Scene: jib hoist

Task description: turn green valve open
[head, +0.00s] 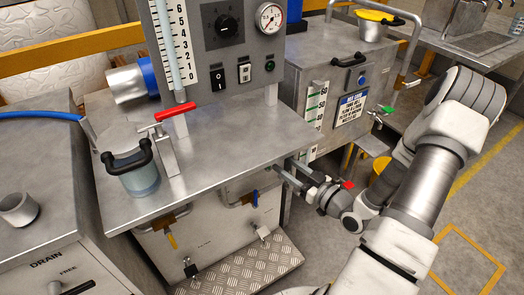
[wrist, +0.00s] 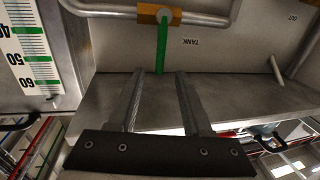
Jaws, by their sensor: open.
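In the wrist view the green valve is a green lever (wrist: 161,48) hanging straight down from a brass valve body (wrist: 160,15). The body sits on a grey pipe, and the lever stands across the pipe's line. My gripper (wrist: 158,78) is open and empty, with one finger on each side of the lever's lower end in the picture. I cannot tell whether either finger touches the lever. In the head view my gripper (head: 283,170) is by the right edge of the steel tabletop; the green lever cannot be made out there.
The steel tabletop (head: 225,145) lies close to my gripper and carries a clear jar (head: 138,182) and a red-handled lever (head: 175,112). Below it are a blue-handled valve (head: 255,198) and a yellow-handled valve (head: 172,241). A scale (wrist: 30,45) stands left of the green lever. Open floor lies at right.

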